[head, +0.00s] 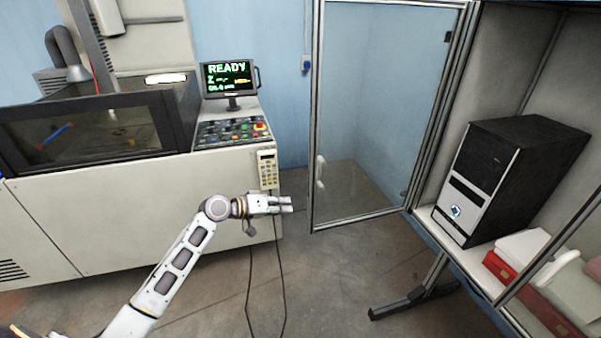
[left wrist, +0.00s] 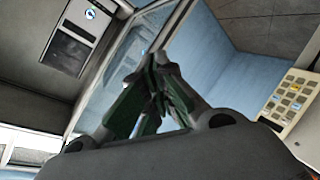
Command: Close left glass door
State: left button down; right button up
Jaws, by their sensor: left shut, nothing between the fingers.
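The left glass door (head: 372,110) is a clear pane in a grey metal frame, standing swung open from the cabinet at its right edge. A pale handle (head: 320,173) sits low on its free left edge. My left gripper (head: 290,204) is shut and empty, a little left of the door's lower free edge and apart from it in the picture. In the left wrist view the shut fingers (left wrist: 152,98) point up toward the door glass (left wrist: 118,75). My right gripper is not in view.
A black computer tower (head: 510,175) and red and white boxes (head: 505,258) stand on the cabinet shelf. A machine with a READY screen (head: 229,77), buttons and a hanging keypad (head: 267,168) stands at left. A cabinet foot (head: 400,303) sits on the floor. The floor before the door is clear.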

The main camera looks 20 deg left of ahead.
pick_arm(q)
jog(key=w+a+r+n+t+h, duration=0.1)
jog(key=w+a+r+n+t, duration=0.2)
jog(key=r+n, duration=0.4)
jog(key=shift+w+a+n+t+h+p, duration=0.35)
jog(key=shift+a+n+t, duration=0.35)
jog(key=shift+a, duration=0.45)
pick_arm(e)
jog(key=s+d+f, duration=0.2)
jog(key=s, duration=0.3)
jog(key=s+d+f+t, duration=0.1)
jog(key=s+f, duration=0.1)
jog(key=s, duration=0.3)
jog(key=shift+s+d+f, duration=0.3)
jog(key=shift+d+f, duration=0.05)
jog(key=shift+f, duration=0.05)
pick_arm(q)
jog(key=shift+w+d, duration=0.15)
jog(key=shift+w, duration=0.05)
